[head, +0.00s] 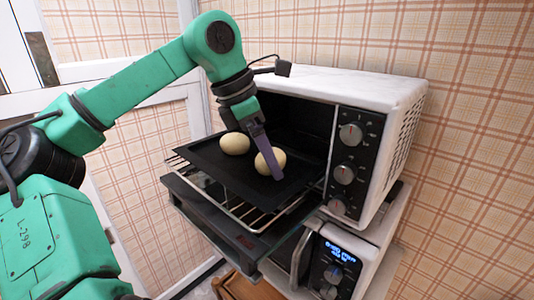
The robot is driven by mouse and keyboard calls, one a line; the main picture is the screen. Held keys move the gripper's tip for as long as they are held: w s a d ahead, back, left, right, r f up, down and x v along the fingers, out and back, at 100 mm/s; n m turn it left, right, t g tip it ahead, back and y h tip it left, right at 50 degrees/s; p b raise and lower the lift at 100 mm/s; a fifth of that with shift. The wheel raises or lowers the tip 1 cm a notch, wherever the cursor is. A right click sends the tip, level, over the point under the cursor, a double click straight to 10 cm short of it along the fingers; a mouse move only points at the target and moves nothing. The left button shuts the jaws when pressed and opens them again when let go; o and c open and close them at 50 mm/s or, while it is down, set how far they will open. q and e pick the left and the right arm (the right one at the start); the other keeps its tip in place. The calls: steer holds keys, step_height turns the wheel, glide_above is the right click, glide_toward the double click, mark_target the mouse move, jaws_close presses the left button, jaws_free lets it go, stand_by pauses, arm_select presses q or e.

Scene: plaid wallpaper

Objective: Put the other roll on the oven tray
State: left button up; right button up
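Two pale, round rolls are at the dark oven tray (215,160), which sits on a wire rack pulled out of the white oven. One roll (235,143) rests toward the tray's back left. The other roll (277,157) is to its right, partly covered by a purple finger of my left gripper (270,168). The gripper points down at this roll. Its second finger is hidden, so I cannot tell whether it grips the roll. This roll appears at the tray's surface; contact is unclear. My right gripper is out of view.
The white oven (375,100) has its door (230,225) folded down below the wire rack (245,212). A second appliance (335,260) with a lit blue display stands beneath it. The oven's knob panel is close on the right of the tray. Plaid walls stand behind.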

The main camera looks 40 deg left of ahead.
arm_select(q)
steer(key=shift+s+d+r, duration=0.1)
steer(key=shift+s+r, duration=0.05)
steer(key=shift+s, duration=0.1)
steer(key=shift+r, duration=0.2)
steer(key=shift+s+r, duration=0.1)
steer(key=shift+r, duration=0.1)
steer(key=v, duration=1.1)
steer(key=shift+b, duration=0.35)
steer(key=shift+r, duration=0.1)
steer(key=shift+s, duration=0.1)
